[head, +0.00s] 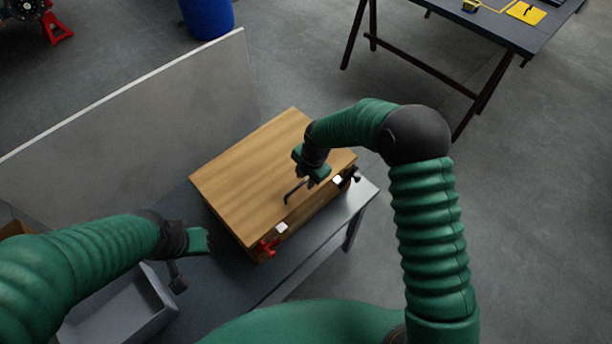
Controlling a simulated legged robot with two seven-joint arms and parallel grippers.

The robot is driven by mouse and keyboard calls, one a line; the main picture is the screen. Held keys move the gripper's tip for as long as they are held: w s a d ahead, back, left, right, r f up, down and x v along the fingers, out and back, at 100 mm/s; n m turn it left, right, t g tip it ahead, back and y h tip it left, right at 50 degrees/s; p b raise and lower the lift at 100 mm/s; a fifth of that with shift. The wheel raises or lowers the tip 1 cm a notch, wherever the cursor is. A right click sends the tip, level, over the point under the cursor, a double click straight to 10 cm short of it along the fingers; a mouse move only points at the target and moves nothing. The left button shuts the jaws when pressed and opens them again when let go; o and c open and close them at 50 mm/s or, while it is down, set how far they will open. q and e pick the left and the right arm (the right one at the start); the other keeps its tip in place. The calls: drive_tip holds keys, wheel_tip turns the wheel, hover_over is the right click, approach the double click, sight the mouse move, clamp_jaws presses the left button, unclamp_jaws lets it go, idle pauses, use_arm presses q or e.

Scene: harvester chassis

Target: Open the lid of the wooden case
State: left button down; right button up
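The wooden case (244,178) lies on the grey table, and its lid looks closed. Its front side has two pale latch plates, one near the red clip (268,247) at the left and one near the black clip (352,175) at the right. My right gripper (298,190) is above the lid near the front edge, with a dark finger pointing down toward the wood. I cannot tell whether it touches. My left gripper (178,280) is left of the case, apart from it, over the table near a grey tray. Its fingers are small and dark, so their opening is unclear.
The grey tray (118,308) stands at the lower left of the table (222,268). An upright grey panel (140,125) stands behind the case. A blue barrel (207,18) and a dark workbench (490,28) stand farther off. The floor at the right is clear.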

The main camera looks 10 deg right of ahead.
drive_tip(key=shift+a, duration=0.1)
clamp_jaws()
drive_tip(key=shift+w, duration=0.1)
idle(1.2)
